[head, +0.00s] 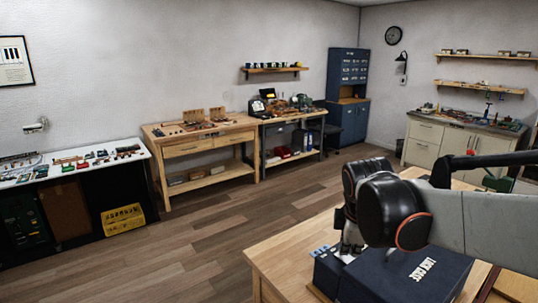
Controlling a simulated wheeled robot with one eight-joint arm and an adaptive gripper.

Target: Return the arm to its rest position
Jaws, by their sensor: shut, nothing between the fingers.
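My arm reaches in from the right side of the head view, bent at a large black joint. My gripper (348,248) hangs from it, pointing down, partly hidden by the joint. It is shut and empty. It is over or beside the left part of a dark blue case (425,283) with white lettering. I cannot tell whether it touches the case. The case sits on a light wooden table (283,262) at the lower right.
Small blue pieces (319,250) lie by the case's left edge. A wooden workbench (205,143) with tools, a white-topped bench (75,167) and a blue cabinet (348,75) line the far wall. A cream cabinet (424,143) stands at the right. The floor between is clear.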

